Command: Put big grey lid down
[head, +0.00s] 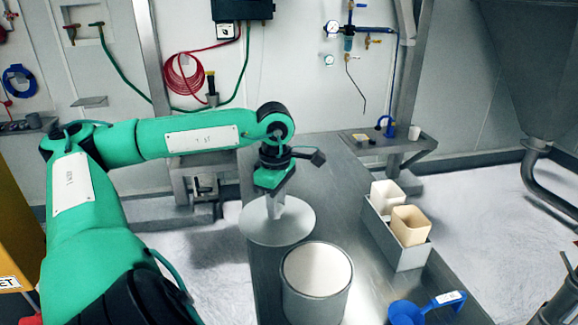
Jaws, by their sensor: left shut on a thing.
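The big grey lid (277,226) is a round flat disc with an upright handle, at the left edge of the steel table. My left gripper (275,192) is above it, shut on its handle. The lid looks level; I cannot tell whether it touches the table or hangs just above it. A grey round container (316,307) with a pale inside stands nearer, at the front of the table, with its top uncovered. My right gripper is not in view.
A grey box (408,256) on the table's right side holds a white container (386,195) and a beige container (409,225). A blue scoop (408,312) lies at the front right. The table's (336,200) middle and far part are clear. A large hopper (535,60) stands at the right.

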